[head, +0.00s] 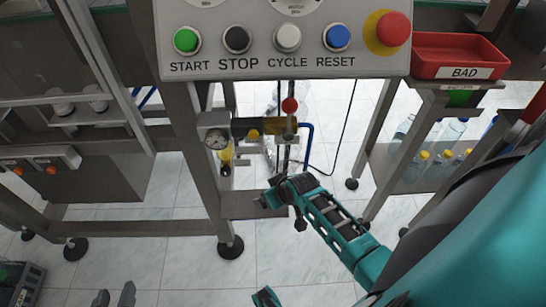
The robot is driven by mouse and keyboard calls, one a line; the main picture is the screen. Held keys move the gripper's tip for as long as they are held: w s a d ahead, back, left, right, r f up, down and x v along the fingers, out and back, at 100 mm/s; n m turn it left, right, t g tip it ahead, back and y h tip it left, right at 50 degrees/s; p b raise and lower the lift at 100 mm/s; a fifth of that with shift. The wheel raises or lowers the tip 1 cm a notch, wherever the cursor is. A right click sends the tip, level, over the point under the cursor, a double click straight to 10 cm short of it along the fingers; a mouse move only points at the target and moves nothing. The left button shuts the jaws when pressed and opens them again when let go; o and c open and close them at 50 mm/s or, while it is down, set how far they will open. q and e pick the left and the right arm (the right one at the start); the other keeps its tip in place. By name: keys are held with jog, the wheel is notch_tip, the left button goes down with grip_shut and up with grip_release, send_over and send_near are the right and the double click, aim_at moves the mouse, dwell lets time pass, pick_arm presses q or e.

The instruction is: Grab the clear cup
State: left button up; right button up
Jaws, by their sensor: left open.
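I cannot make out a clear cup anywhere in the head view. My left gripper (114,296) shows only as two dark grey fingertips at the bottom edge, left of the middle. They are apart, with nothing visible between them, over the tiled floor. My right arm, teal and black, reaches in from the lower right. Its far end is in front of the machine's lower frame, and I cannot tell the state of its jaws.
The control panel (285,68) has several buttons above START, STOP, CYCLE and RESET. A red BAD tray (455,55) sits at its right. Clear capped bottles (418,160) stand on a shelf below. Floor (180,285) is open in front.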

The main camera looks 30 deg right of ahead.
jog(key=shift+c, duration=0.2)
jog(key=c, duration=1)
jog(key=shift+r, duration=0.15)
